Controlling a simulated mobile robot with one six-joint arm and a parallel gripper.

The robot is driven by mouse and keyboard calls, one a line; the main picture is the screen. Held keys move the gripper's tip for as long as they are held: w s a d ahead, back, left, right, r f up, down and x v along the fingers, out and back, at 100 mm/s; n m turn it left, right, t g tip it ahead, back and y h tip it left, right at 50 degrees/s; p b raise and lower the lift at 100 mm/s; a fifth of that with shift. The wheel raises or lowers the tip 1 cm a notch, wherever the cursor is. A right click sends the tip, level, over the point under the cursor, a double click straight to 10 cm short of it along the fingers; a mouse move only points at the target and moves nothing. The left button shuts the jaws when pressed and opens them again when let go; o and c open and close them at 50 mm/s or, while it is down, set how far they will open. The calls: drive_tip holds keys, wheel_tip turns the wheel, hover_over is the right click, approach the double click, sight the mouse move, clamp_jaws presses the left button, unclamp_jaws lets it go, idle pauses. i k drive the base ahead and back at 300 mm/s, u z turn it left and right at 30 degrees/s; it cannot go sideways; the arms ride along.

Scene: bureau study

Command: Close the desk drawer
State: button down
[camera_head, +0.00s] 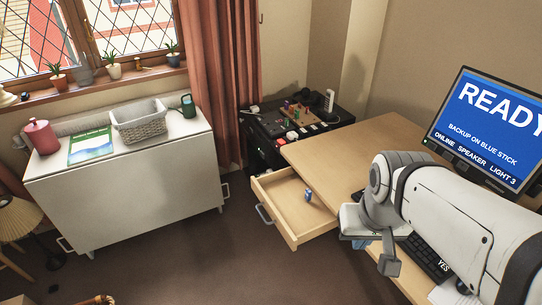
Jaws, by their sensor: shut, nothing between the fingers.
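The desk drawer (283,204) is light wood and stands pulled out from the left side of the wooden desk (345,145). Its grey bar handle (264,213) is on the front panel, facing left. A small blue and white object (308,195) stands inside the drawer. My white arm comes in from the right over the desk. My gripper (389,266) points down near the desk's front edge, to the right of the drawer and apart from it. It is shut and empty; its fingers are small and partly hidden by the arm.
A monitor (490,125) and a keyboard (428,258) are on the desk. A dark cabinet with small items (290,125) stands behind the drawer. A white cabinet (130,185) with a basket (140,125) stands left. The floor before the drawer (210,260) is clear.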

sight(281, 192)
drive_tip(key=i, duration=0.95)
drive_tip(key=z, duration=0.05)
